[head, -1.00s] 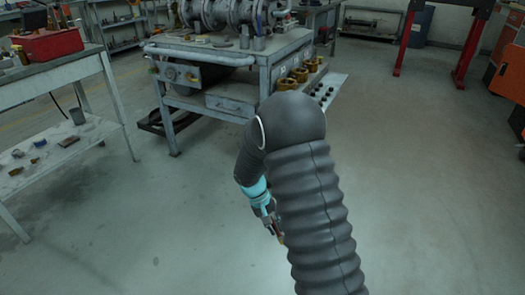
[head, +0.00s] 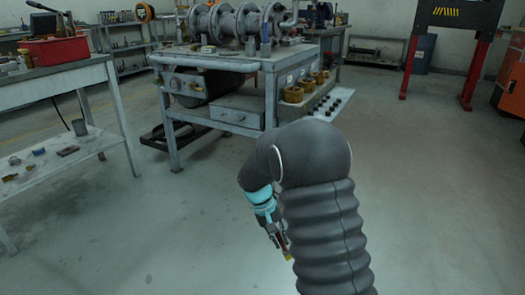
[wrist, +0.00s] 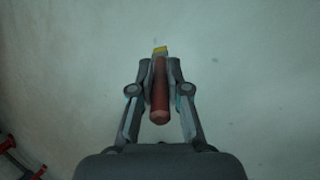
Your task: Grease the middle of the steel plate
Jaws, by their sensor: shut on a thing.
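My gripper (head: 278,236) hangs low over the bare floor in the head view, in front of the workbench. In the wrist view my gripper (wrist: 160,80) is shut on a brush-like tool with a reddish-brown handle (wrist: 159,95) and a yellow tip (wrist: 160,50). The yellow tip also shows small in the head view (head: 288,256), pointing downward. The tip is clear of any surface other than the floor beneath. I cannot pick out a steel plate for certain in either view.
A grey workbench (head: 230,113) carries a flanged valve assembly (head: 238,22). Brass-coloured parts (head: 293,94) and a ledge with black pieces (head: 330,106) are at its right. A left table (head: 60,83) holds a red toolbox (head: 53,48). The floor between is open.

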